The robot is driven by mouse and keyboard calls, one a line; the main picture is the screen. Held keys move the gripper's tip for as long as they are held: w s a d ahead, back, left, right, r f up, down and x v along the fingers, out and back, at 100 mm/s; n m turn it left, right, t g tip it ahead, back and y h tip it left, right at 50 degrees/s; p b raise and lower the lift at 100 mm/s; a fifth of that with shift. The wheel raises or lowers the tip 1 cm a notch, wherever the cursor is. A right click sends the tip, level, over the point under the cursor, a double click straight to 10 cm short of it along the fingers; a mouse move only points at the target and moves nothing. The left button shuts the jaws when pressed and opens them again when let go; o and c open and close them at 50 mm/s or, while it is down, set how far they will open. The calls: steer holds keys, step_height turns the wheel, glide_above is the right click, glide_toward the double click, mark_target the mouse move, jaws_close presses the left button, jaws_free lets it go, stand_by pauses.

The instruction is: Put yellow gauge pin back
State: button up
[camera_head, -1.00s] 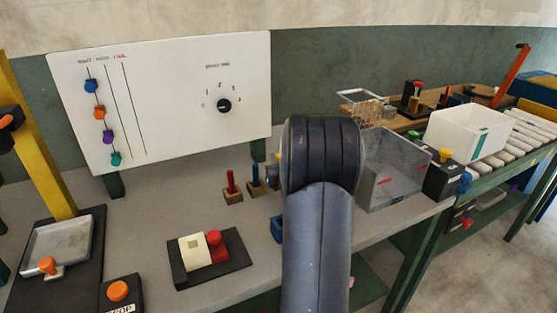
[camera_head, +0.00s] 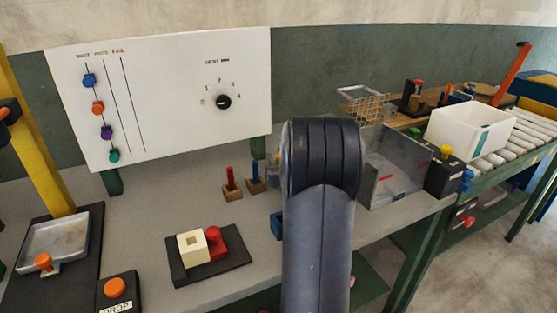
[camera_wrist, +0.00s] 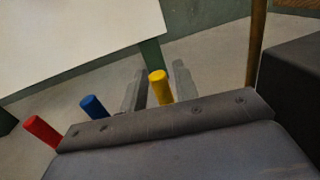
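The yellow gauge pin (camera_wrist: 160,87) shows in the wrist view between the two grey fingers of my gripper (camera_wrist: 159,90). The fingers are close on both sides of it; whether they touch it is unclear. Its lower end is hidden behind my gripper's body. The red pin (camera_head: 230,177) and the blue pin (camera_head: 255,172) stand upright in small wooden blocks. In the wrist view, the red pin (camera_wrist: 42,131) and blue pin (camera_wrist: 94,107) are left of the yellow one. In the head view, my arm hides most of my gripper.
A white board (camera_head: 165,100) with coloured sliders and a dial stands behind the pins. A cream block (camera_head: 193,247) and a red piece (camera_head: 215,243) sit on a black base in front.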

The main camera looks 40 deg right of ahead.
steer(key=shift+o, duration=0.7)
steer(key=shift+r+p, duration=0.8)
steer(key=shift+p, duration=0.2)
steer(key=b+v, duration=0.1)
steer(key=v, duration=1.1)
steer(key=shift+f+b, duration=0.25)
steer(key=shift+b, duration=0.05)
steer(key=shift+w, duration=0.1)
steer(key=p+x, duration=0.1)
steer(key=x, duration=0.9)
steer(key=shift+w+d+r, duration=0.1)
steer(key=shift+w+d, duration=0.1)
steer(key=shift+w, duration=0.1)
steer(key=shift+w+d+f+b, duration=0.25)
steer(key=shift+w+f+b, duration=0.2)
steer(key=shift+w+f, duration=0.15)
steer(key=shift+f+b, duration=0.1)
steer(key=shift+b, duration=0.2)
